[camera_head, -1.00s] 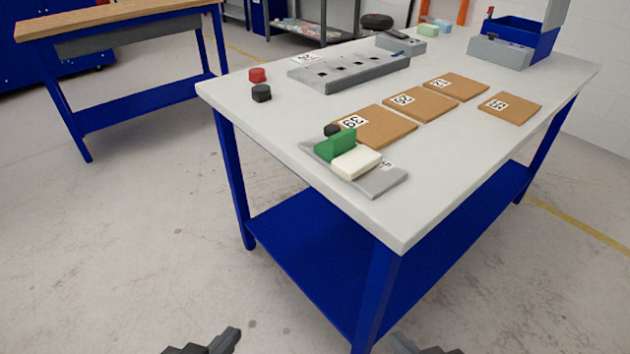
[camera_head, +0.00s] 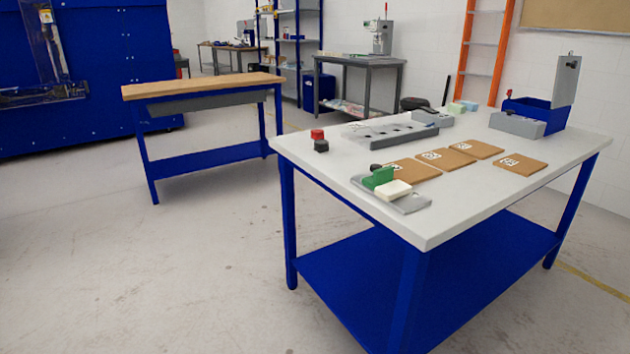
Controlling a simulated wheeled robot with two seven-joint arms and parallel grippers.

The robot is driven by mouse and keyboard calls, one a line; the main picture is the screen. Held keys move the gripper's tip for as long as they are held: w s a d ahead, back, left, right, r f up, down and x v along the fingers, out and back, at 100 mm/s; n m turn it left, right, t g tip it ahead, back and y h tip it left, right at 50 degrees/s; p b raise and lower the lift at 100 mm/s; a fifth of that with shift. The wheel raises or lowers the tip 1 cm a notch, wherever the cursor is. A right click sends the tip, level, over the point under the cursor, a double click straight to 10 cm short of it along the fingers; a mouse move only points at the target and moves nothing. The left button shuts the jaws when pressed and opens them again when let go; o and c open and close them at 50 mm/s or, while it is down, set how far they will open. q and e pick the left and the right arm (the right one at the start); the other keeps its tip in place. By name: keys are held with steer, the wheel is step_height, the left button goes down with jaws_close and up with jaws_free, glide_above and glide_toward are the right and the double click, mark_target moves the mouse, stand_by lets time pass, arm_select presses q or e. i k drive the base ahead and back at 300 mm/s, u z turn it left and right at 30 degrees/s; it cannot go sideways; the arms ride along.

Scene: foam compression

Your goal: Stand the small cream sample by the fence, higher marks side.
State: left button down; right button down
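The cream block (camera_head: 395,190) lies on a grey plate (camera_head: 415,204) near the front left part of the white-topped table (camera_head: 440,222). A green block (camera_head: 378,178) stands beside it on the left, and a black knob (camera_head: 376,167) shows just behind the green one. I cannot tell for certain which part is the fence, and no height marks can be read at this size. Neither of my grippers is in view.
Several brown boards with labels, one here (camera_head: 446,159), lie behind and right of the plate. A grey bar with holes (camera_head: 375,137), red (camera_head: 317,134) and black (camera_head: 321,146) knobs, and a blue bin (camera_head: 533,112) stand farther back.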

mark_target(391, 191)
steer(key=u, duration=0.3)
steer(key=i, duration=0.9)
steer(key=z, duration=0.2)
